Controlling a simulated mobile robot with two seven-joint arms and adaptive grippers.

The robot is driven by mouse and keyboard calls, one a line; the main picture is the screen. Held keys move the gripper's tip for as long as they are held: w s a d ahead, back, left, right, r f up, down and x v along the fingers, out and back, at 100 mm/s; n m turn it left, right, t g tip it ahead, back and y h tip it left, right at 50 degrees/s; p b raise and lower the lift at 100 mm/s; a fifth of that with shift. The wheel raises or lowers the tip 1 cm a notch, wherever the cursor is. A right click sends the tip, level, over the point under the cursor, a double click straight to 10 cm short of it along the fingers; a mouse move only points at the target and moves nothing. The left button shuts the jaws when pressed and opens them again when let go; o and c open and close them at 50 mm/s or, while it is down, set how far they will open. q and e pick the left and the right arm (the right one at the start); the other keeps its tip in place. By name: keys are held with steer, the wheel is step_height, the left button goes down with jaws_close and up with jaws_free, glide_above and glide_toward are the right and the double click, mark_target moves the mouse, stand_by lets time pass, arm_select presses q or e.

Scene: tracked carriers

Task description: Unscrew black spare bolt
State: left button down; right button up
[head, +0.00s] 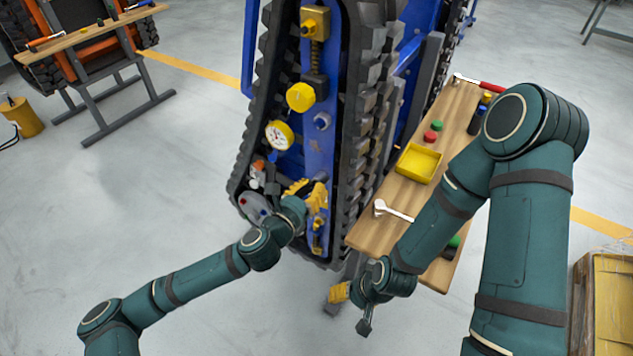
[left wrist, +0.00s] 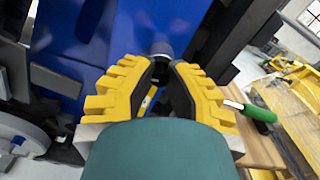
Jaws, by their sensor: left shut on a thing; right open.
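The tracked carrier (head: 322,160) stands upright with its blue side plate facing me. My left gripper (head: 309,190) is at the lower part of that plate. In the left wrist view its yellow-padded fingers (left wrist: 163,66) are closed around a dark round bolt (left wrist: 161,47), which looks like the black spare bolt. The bolt's end shows between the fingertips against the blue panel; the gripper hides it in the head view. I cannot tell whether it still sits in its thread. My right gripper (head: 353,307) is open and empty, low beside the bench's near end.
A dial gauge (head: 279,135), yellow knob (head: 300,97) and hex bolt (head: 322,121) sit above my left gripper.

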arm_select(q)
steer(key=shift+n, duration=1.2)
steer(key=shift+s+a+n+p, duration=0.15)
steer(key=shift+n+p, duration=0.4)
steer(key=shift+n, duration=0.45)
steer(key=shift+s, duration=0.1)
steer(key=shift+v, duration=1.75)
steer(key=shift+p+v, duration=0.35)
steer(key=shift+v, duration=1.45)
